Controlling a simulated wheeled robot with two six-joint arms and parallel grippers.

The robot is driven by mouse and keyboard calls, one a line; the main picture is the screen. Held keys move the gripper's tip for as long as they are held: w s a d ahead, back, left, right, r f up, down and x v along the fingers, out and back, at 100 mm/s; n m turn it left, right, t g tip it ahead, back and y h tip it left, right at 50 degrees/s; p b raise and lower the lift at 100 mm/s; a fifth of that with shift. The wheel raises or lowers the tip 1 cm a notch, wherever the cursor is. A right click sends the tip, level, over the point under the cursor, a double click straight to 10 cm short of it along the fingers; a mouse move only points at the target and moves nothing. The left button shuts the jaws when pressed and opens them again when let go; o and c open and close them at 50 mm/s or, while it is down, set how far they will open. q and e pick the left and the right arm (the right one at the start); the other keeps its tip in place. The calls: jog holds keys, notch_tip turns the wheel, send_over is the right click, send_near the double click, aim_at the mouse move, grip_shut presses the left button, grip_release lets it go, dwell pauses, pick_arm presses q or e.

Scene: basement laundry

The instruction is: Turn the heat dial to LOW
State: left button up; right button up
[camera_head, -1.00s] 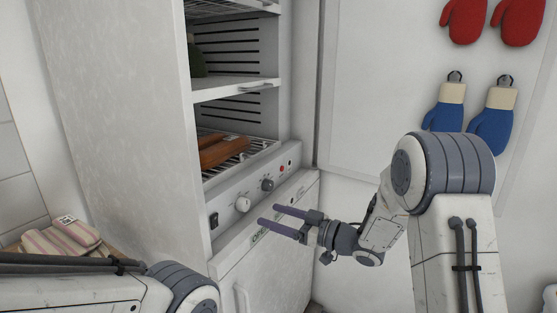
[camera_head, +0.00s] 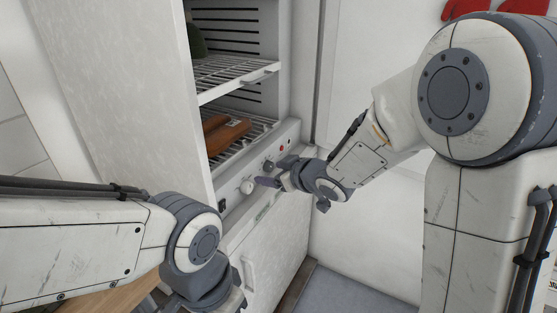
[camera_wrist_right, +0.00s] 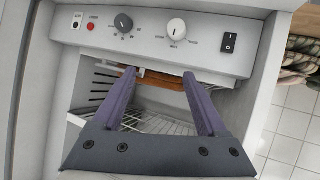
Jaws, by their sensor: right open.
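The control panel (camera_head: 232,182) of the white cabinet carries a white dial (camera_head: 248,187) and a dark dial (camera_head: 268,165). Both dials also show in the right wrist view, the white one (camera_wrist_right: 177,29) and the dark one (camera_wrist_right: 123,23), each with marks around it. Their lettering is too small to read, so I cannot tell which is the heat dial. My right gripper (camera_head: 273,173) is open in front of the panel, close to the dials. In the right wrist view its two purple fingers (camera_wrist_right: 160,75) are apart and empty, with both dials beyond their tips.
A black rocker switch (camera_wrist_right: 229,42) and a red button (camera_wrist_right: 91,26) flank the dials. Wire racks (camera_head: 232,72) and a brown object (camera_head: 226,135) are inside the open cabinet. My left arm crosses the lower left. Floor shows at lower right.

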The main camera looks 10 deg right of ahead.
jog(key=s+r+g+h+p, duration=0.2)
jog(key=s+r+g+p, duration=0.1)
jog(key=s+r+p, duration=0.2)
jog(key=s+r+m+g+h+p, duration=0.1)
jog(key=s+r+p, duration=0.5)
jog(key=s, duration=0.7)
jog(key=g+h+p, duration=0.1)
jog(key=g+p, duration=0.1)
jog(key=shift+s+a+m+h+p, duration=0.3)
jog(key=shift+s+p, duration=0.1)
jog(key=shift+r, duration=0.1)
jog(key=s+g, duration=0.4)
jog(key=s, duration=1)
jog(key=shift+d+n+g+h, duration=0.15)
jog(key=shift+n+g+h, duration=0.15)
jog(key=shift+n+g, duration=0.1)
jog(key=shift+c, duration=0.3)
